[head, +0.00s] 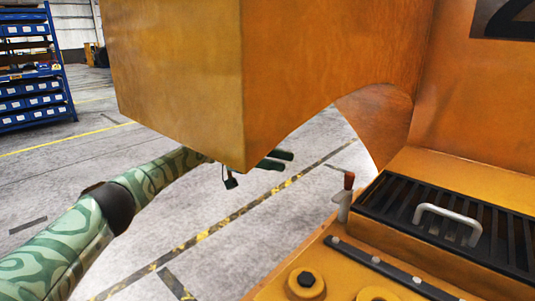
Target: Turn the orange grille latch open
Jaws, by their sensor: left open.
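The latch (348,181) is a small upright piece with an orange-red top on a pale post, at the left end of the black slatted grille (400,204). The grille has a pale grey handle (448,221) and lies in the orange casting. My left gripper (287,161) is open, to the left of the latch and apart from it. Its two dark fingers stick out past the lower edge of a large orange block, which hides the rest of the gripper. Nothing shows between the fingers. My right gripper is not in view.
The large orange block (190,75) hangs over the end of my left arm. A black strip (375,263) with bolts and round bosses (305,281) lie in front of the grille. Blue shelving (30,75) stands far left. Grey floor with yellow-black lines is clear.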

